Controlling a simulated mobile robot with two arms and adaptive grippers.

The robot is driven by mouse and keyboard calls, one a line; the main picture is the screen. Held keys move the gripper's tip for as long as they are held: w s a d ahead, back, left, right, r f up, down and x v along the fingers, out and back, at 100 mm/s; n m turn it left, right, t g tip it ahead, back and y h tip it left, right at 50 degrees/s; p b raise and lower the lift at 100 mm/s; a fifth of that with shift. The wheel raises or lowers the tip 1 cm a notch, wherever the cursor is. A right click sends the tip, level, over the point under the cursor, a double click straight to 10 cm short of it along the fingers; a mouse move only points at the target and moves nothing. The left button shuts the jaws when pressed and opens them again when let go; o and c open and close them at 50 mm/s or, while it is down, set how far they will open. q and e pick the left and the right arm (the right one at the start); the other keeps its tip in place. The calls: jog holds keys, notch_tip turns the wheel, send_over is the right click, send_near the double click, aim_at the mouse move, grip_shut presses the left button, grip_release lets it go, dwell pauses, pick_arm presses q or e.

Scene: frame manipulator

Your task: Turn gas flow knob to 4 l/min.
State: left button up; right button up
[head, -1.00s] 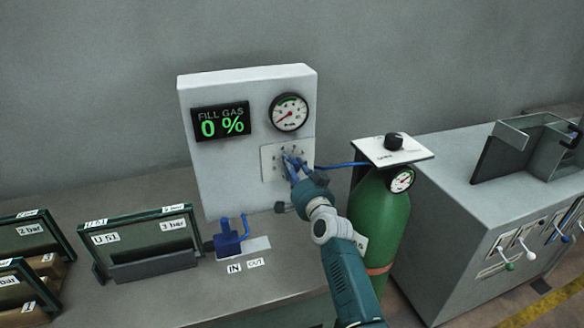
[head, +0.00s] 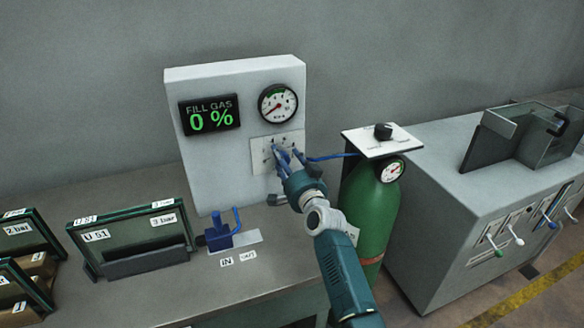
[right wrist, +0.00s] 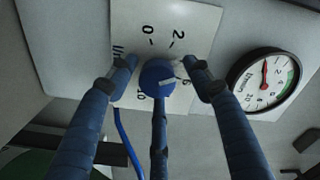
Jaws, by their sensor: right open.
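The blue gas flow knob (right wrist: 157,76) sits on a white scale plate (right wrist: 165,25) in the right wrist view. The scale marks 0, 2, 6 and 10 are readable; a finger hides part of the scale near 4. A white mark on the knob points to the right, roughly toward the 6 side. My right gripper (right wrist: 160,88) is open, its fingers spread around the knob. In the head view, my right gripper (head: 284,160) is at the scale plate (head: 262,153) and covers the knob. My left gripper is not in view.
The grey panel (head: 230,80) carries a display (head: 209,115) reading 0 % and a round gauge (head: 278,104). A green gas bottle (head: 370,215) with a black knob (head: 383,131) stands right of my arm. A blue valve (head: 218,236) lies below the panel.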

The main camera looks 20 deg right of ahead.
jog(key=s, duration=1.1)
jog(key=shift+s+d, duration=0.25)
jog(key=shift+d, duration=0.1)
